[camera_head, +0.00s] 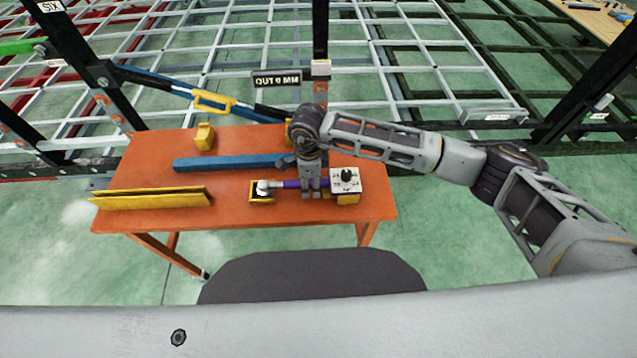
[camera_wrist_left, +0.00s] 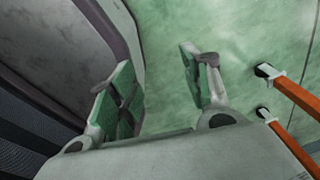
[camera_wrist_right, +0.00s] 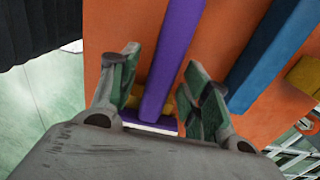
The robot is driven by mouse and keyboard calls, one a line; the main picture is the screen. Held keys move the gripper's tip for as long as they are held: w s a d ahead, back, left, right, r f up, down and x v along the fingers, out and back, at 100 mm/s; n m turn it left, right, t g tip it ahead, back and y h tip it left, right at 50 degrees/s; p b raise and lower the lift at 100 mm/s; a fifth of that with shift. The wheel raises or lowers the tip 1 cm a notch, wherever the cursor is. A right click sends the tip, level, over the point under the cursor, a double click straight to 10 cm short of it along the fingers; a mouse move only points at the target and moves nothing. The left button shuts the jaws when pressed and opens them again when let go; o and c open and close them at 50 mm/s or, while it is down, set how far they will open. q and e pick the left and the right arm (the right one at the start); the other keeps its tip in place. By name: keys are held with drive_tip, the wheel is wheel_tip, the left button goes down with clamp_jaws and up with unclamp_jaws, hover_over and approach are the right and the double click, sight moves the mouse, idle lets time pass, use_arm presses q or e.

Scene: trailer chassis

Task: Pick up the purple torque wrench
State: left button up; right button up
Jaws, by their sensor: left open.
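The purple torque wrench lies level over the orange table (camera_head: 160,165); its handle (camera_head: 291,184) shows just left of my right gripper (camera_head: 311,190). Its pale head (camera_head: 263,186) rests at a small yellow holder (camera_head: 262,198). In the right wrist view the purple bar (camera_wrist_right: 174,55) runs between the two fingers of my right gripper (camera_wrist_right: 160,80), with gaps on both sides. That gripper is open, above and around the handle. My left gripper (camera_wrist_left: 155,75) shows only in its wrist view, open and empty over the green floor, away from the wrench.
A yellow box with a white top and black knob (camera_head: 346,178) stands right beside my right gripper. A blue bar (camera_head: 225,163) lies behind the wrench. Yellow angle bars (camera_head: 150,199) lie at left, a yellow block (camera_head: 204,137) at the back. The chassis frame (camera_head: 280,70) is behind.

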sight(310, 181)
clamp_jaws()
use_arm(q)
drive_tip(key=shift+w+d, duration=0.15)
drive_tip(key=shift+d, duration=0.55)
drive_tip(key=shift+a, duration=0.1)
use_arm(e)
drive_tip(key=shift+r, duration=0.2)
drive_tip(key=shift+w+r+p, duration=0.1)
drive_tip(key=shift+r+p, duration=0.2)
drive_tip(key=shift+r, duration=0.15)
wheel_tip(310, 181, up, 7)
drive_tip(key=p, duration=0.2)
drive_tip(key=shift+p, duration=0.35)
drive_tip(key=shift+r, duration=0.9)
use_arm(q)
drive_tip(key=shift+h, duration=0.3)
drive_tip(key=d+r, duration=0.1)
drive_tip(key=s+d+r, duration=0.1)
drive_tip(key=d+r, duration=0.1)
drive_tip(key=shift+s+d+r, duration=0.25)
drive_tip(key=shift+s, duration=0.15)
drive_tip(key=shift+s+a, duration=0.15)
drive_tip(key=shift+a, duration=0.2)
